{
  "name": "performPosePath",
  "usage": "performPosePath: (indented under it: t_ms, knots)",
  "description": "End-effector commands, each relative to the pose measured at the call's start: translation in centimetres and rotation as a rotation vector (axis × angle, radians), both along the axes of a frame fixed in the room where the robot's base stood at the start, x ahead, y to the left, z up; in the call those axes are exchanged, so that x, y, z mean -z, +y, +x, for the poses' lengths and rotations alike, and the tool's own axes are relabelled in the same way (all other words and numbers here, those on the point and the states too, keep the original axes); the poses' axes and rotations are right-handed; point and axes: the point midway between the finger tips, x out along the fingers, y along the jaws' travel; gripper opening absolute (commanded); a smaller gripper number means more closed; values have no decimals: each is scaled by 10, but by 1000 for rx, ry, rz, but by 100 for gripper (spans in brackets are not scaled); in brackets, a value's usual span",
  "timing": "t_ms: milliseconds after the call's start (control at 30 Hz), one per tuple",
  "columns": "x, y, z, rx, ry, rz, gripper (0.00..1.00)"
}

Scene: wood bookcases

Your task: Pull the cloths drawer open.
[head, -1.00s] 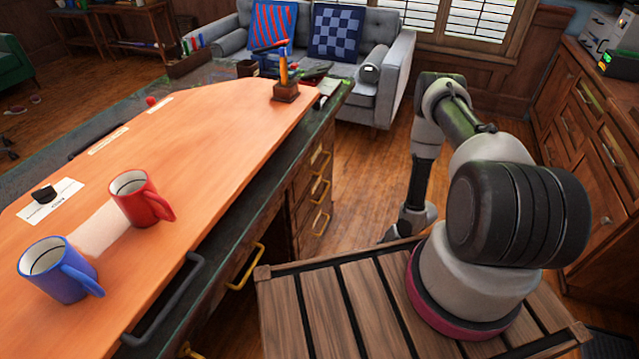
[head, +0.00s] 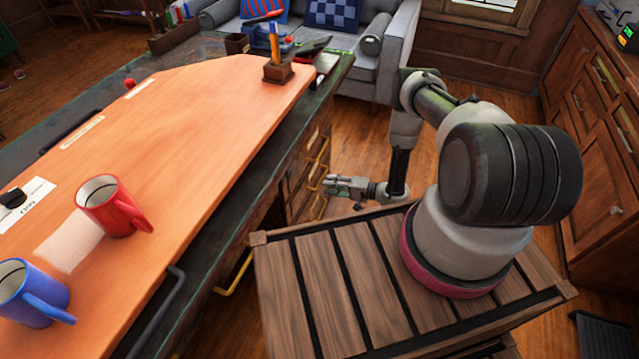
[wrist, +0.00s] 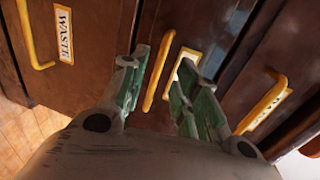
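The wooden drawer stack (head: 305,172) with yellow handles is at the desk's far end in the head view. My gripper (head: 328,185) is in front of it, pointing left at the handles. In the wrist view my gripper (wrist: 160,90) is open, its green-padded fingers apart. The middle drawer's yellow handle (wrist: 158,82) shows between the fingers, beyond them; I cannot tell whether they touch it. That drawer's label (wrist: 181,64) is partly hidden by a finger. The left drawer's label reads WASTE (wrist: 64,34). The right drawer's label (wrist: 268,108) is unreadable. No label legibly reads cloths.
The desk top (head: 190,120) holds a red mug (head: 105,205), a blue mug (head: 30,295) and a pen holder (head: 277,70). My slatted base top stands close beside the desk. A wooden cabinet (head: 590,130) lines the right. Floor (head: 465,135) is clear behind my arm.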

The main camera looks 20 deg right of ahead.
Motion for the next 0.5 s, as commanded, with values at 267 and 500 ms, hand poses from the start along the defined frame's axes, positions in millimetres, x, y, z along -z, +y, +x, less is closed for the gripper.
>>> performPosePath:
  t_ms: [267,500]
  knots:
    - [10,34,24,-3,-1,-3,31]
    - [11,41,30,1,1,-3,31]
